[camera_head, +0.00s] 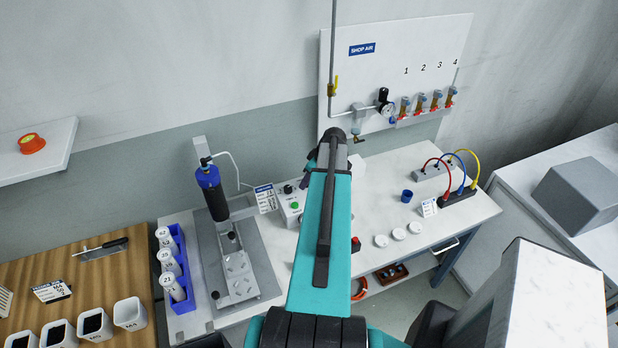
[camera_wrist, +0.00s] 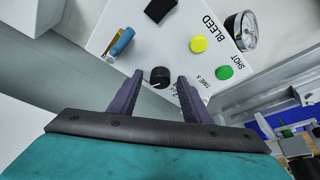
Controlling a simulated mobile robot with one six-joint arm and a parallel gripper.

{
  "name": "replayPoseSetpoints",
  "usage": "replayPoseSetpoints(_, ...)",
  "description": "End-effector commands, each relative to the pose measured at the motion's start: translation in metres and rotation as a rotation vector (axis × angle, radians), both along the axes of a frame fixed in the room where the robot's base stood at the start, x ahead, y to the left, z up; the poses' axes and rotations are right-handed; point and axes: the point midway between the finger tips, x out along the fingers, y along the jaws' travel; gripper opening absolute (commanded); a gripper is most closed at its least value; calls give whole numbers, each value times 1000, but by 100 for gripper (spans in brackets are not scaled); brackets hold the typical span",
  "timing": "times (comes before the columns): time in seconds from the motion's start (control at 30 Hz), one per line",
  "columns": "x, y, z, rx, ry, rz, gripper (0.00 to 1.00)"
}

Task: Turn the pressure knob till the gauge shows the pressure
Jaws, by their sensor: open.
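A round black knob (camera_wrist: 160,77) with a light mark on its face sits on a white control box (camera_wrist: 140,48) in the wrist view. I take it to be the pressure knob. My gripper (camera_wrist: 161,78) is open, with its two purple fingertips on either side of the knob. I cannot tell whether they touch it. A round gauge (camera_wrist: 242,30) stands at the box's right corner; its reading is too small to make out. In the head view, my arm partly covers the white box (camera_head: 290,207), and the knob's surroundings are hard to see.
The box carries a yellow button (camera_wrist: 198,44) and a green button (camera_wrist: 225,72). In the head view, a press stand (camera_head: 238,262) is left of the box, and a wall gauge (camera_head: 387,109) hangs behind.

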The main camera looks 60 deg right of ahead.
Motion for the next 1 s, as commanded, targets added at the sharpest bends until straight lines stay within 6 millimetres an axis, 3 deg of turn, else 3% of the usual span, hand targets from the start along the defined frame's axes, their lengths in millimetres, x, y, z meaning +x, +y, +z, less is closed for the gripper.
replayPoseSetpoints(0.37,2,1,-3,1,0,1,44)
replayPoseSetpoints(0.63,2,1,-3,1,0,1,3)
replayPoseSetpoints(1.0,2,1,-4,-2,-1,-31,3)
